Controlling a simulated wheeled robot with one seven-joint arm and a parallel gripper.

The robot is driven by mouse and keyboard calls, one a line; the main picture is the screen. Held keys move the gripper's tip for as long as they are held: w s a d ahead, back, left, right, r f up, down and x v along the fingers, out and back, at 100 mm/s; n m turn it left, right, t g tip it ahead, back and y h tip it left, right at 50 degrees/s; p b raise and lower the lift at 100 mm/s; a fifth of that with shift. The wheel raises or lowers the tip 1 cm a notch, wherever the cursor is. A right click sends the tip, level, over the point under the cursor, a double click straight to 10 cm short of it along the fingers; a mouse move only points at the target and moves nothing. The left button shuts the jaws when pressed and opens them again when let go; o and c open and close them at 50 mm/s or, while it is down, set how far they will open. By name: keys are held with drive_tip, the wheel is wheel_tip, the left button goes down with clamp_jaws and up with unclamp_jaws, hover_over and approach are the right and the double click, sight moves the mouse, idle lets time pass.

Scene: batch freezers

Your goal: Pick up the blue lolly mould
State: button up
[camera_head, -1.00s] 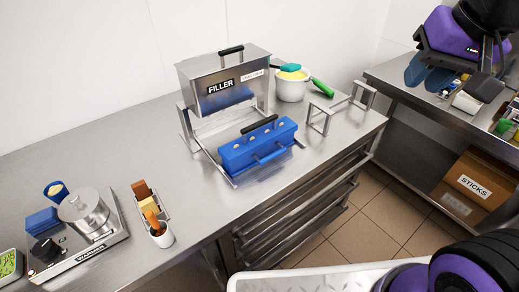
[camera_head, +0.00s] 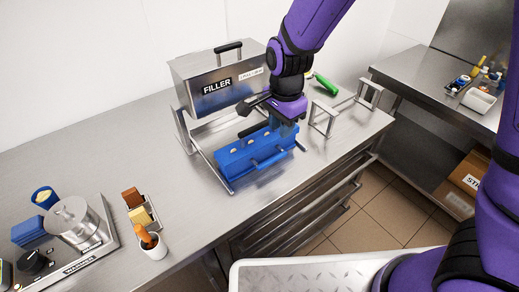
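The blue lolly mould (camera_head: 240,158) sits on the rails in front of the steel filler (camera_head: 218,85) on the counter. It is a long blue block with round openings on top and a blue handle on its front side. My gripper (camera_head: 268,125) is over the mould's right half, pointing down, and hides part of its top and its dark upper handle. The fingertips are mostly hidden or blend with the mould, so I cannot tell whether they are apart or touch it.
A low metal stand (camera_head: 345,108) and a green handle (camera_head: 326,85) are to the right. At front left are a warmer (camera_head: 80,240), a holder with brown and yellow blocks (camera_head: 140,210) and a white cup (camera_head: 153,247). A white tray (camera_head: 330,272) is at the bottom.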

sight(272, 158)
drive_tip(key=shift+a+f+m, duration=0.15)
drive_tip(key=shift+a+f, duration=0.15)
drive_tip(key=shift+f, duration=0.25)
drive_tip(key=shift+a+f+m, duration=0.15)
drive_tip(key=shift+a+f, duration=0.15)
drive_tip(key=shift+f, duration=0.2)
drive_tip(key=shift+s+a+f, duration=0.1)
drive_tip(key=shift+a+f, duration=0.05)
drive_tip(key=shift+f, duration=2.6)
drive_tip(key=shift+a+f, duration=0.1)
drive_tip(key=shift+f, duration=2.6)
clamp_jaws()
